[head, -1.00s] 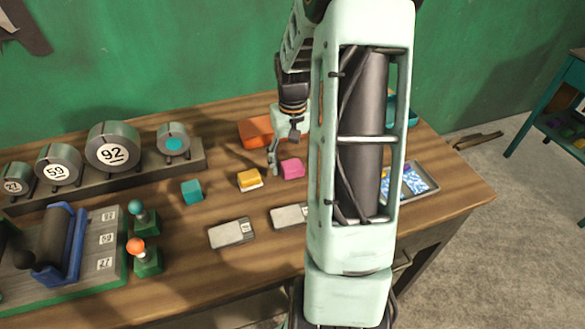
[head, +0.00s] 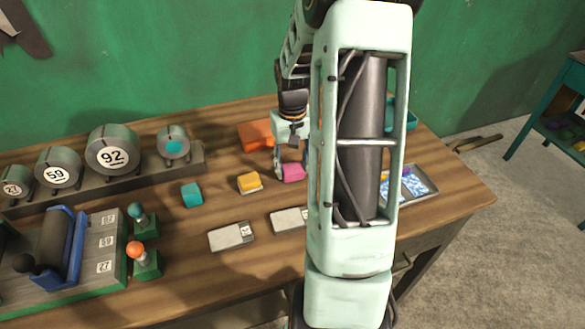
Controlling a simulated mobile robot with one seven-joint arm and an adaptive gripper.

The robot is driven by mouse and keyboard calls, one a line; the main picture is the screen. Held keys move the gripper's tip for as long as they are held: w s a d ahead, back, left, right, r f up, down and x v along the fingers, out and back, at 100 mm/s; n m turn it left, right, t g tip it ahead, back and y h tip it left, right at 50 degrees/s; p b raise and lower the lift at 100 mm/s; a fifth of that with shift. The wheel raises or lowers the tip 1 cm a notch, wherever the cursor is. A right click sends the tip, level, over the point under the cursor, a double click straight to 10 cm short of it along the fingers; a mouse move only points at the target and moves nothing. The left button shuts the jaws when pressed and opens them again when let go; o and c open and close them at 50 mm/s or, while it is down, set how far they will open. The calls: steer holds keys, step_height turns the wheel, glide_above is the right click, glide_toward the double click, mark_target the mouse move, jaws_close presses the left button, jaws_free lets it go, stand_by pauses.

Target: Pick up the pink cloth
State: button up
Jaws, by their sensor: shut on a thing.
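The pink cloth (head: 293,173) is a small folded block on the wooden table, just left of my arm's pale green link. My gripper (head: 291,167) is over it, with a finger on its left side and another near its right side. The gripper is shut on the pink cloth, which appears to be still at table height. The right finger is partly hidden by my arm.
A yellow block (head: 249,182) and a teal block (head: 192,194) lie to the left. An orange item (head: 257,135) lies behind. Two grey slabs (head: 231,236) lie in front. A metal tray (head: 432,190) stands right. Numbered rollers (head: 112,151) stand at the back left.

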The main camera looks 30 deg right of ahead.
steer(key=shift+r, duration=0.65)
steer(key=s+a+r, duration=0.4)
steer(key=a+r, duration=0.7)
steer(key=a, duration=0.2)
steer(key=shift+s+r, duration=0.3)
steer(key=shift+s, duration=0.1)
steer(key=o, duration=0.6)
steer(key=c, duration=0.5)
